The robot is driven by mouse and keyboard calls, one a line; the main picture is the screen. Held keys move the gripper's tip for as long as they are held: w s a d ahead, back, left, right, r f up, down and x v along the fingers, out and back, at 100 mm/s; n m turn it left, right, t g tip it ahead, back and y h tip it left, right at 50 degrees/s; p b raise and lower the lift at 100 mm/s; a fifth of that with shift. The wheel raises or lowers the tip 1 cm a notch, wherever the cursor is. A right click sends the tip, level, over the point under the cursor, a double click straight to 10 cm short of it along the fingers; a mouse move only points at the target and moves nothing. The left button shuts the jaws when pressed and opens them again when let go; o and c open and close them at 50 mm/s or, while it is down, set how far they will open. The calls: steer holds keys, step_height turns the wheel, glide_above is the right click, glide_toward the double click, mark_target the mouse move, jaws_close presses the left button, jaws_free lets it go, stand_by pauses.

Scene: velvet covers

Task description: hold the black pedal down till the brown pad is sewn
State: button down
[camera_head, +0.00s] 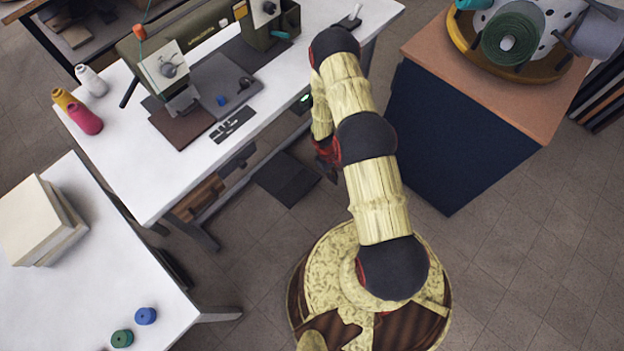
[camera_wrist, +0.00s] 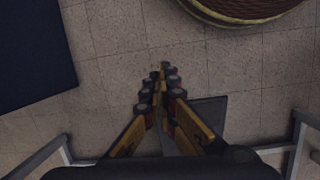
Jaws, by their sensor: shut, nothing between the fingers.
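The brown pad (camera_head: 182,127) lies flat on the white sewing table, at the foot of the olive sewing machine (camera_head: 180,45). I cannot make out any stitches on it. The black pedal (camera_head: 287,180) is a dark flat plate on the floor by the table's front edge. In the wrist view part of the pedal (camera_wrist: 210,116) shows to the right of the fingers, partly covered by them. My gripper (camera_wrist: 161,72) is shut and empty, pointing down, its tips seen against bare floor tiles beyond the pedal. In the head view my arm mostly hides the gripper.
A dark blue cabinet (camera_head: 450,135) with a wooden top stands right of my arm; it fills the upper left of the wrist view. Thread cones (camera_head: 85,118) stand on the sewing table. A second white table (camera_head: 75,290) with books and spools is at lower left. Table legs flank the pedal.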

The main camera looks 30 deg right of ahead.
step_height(320, 180, down, 6)
steer(key=w+a, duration=0.1)
steer(key=w, duration=0.1)
steer(key=n+t+y, duration=0.1)
steer(key=t+y, duration=0.1)
steer(key=t, duration=0.2)
glide_above(312, 181)
steer(key=shift+s+f, duration=0.25)
steer(key=shift+f, duration=0.1)
steer(key=f+b, duration=0.1)
steer(key=f, duration=0.3)
steer(key=f+b, duration=0.2)
steer(key=f, duration=0.2)
steer(key=f+b, duration=0.2)
steer(key=f, duration=0.2)
steer(key=shift+w+a+f, duration=0.15)
steer(key=shift+w+f, duration=0.05)
steer(key=shift+w, duration=0.15)
steer(key=shift+s+f+b, duration=0.2)
steer(key=shift+f+b, duration=0.15)
steer(key=shift+f, duration=0.3)
steer(key=shift+s+f+p, duration=0.1)
steer(key=shift+p, duration=0.55)
